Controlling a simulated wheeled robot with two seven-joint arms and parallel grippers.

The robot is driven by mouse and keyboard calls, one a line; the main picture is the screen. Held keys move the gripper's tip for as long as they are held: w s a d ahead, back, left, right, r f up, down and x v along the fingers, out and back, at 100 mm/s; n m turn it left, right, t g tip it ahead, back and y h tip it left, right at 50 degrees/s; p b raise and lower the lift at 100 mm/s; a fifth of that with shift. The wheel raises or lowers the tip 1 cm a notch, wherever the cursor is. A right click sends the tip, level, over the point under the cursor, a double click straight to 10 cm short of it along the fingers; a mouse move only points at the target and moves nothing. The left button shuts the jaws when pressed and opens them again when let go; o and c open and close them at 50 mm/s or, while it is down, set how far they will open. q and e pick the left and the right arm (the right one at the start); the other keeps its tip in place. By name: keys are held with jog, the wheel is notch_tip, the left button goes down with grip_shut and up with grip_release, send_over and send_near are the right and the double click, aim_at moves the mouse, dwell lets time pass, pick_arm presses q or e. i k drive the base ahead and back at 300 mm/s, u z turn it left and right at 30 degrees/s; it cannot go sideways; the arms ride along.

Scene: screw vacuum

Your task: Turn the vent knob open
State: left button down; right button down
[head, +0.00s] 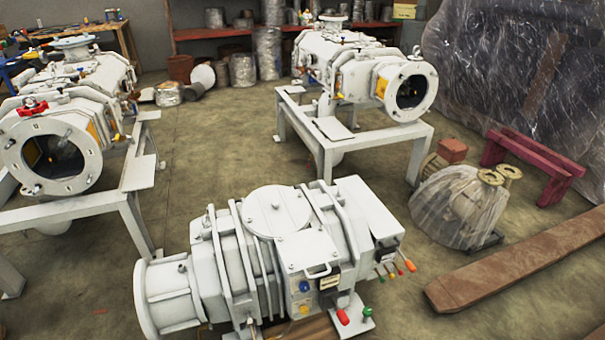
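A large white screw vacuum pump (240,255) lies low in the front middle of the head view. On its near right side are a red knob (343,317), a green knob (367,311) and small coloured levers (398,268). A blue button (303,286) and a metal handle (318,271) sit on its near face. A red handwheel-like knob (32,107) is on top of another white pump (60,135) at the left. I cannot tell which of these is the vent knob or how it is turned. Neither of my grippers is in view.
A third white pump (365,70) stands on a metal frame (330,143) at the back. A covered dome (460,205), a maroon bench (530,165) and a wooden beam (520,260) are at the right. Shelves (200,32) line the back. Bare floor (200,150) lies between the pumps.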

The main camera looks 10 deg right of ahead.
aim_at(304, 310)
jog(key=u, duration=1.85)
jog(key=k, duration=0.55)
jog(key=z, duration=1.9)
